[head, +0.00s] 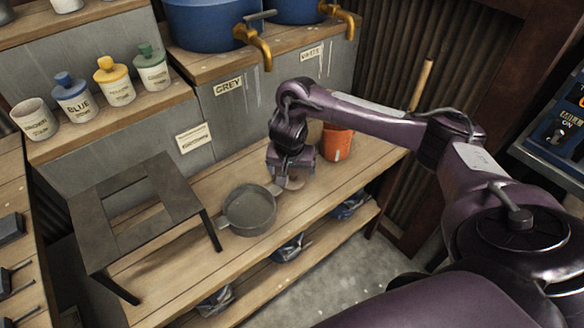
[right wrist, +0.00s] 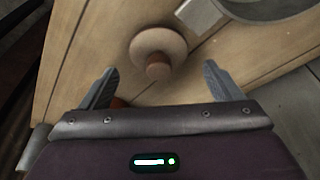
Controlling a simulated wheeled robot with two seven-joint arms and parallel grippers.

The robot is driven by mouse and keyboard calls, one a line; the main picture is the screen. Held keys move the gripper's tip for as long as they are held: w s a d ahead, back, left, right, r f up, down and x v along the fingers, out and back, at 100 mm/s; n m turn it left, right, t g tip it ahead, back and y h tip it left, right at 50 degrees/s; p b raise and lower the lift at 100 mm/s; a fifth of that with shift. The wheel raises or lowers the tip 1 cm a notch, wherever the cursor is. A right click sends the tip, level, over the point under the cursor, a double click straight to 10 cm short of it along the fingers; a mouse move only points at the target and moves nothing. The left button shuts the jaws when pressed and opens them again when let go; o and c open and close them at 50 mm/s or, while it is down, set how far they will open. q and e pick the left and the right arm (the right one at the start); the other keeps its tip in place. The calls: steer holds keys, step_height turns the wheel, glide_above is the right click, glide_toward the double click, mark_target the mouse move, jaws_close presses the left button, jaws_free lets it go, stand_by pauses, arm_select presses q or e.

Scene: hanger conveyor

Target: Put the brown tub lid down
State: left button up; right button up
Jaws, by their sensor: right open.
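The brown tub lid (right wrist: 158,52) is a pale brown disc with a darker round knob. It rests on the wooden bench, knob towards my right wrist camera. In the head view the lid (head: 294,183) shows partly below my right gripper (head: 291,170). In the right wrist view the right gripper's fingers (right wrist: 168,88) are spread wide with nothing between them, and the lid lies just beyond their tips, apart from both. The leftmost white tub (head: 36,121) on the upper shelf stands open. My left gripper is in neither view.
A grey pan (head: 249,211) stands on the bench left of the lid. An orange pot (head: 337,143) is behind and right. A dark slotted stand (head: 181,197) fills the bench's left part. Tubs with blue (head: 72,88), yellow (head: 110,69) and green lids (head: 147,54) line the shelf.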

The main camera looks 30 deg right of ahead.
mark_target(291, 189)
steer(key=p+v, duration=0.5)
steer(key=v, duration=0.3)
steer(key=shift+r, duration=0.35)
steer(key=shift+s, duration=0.1)
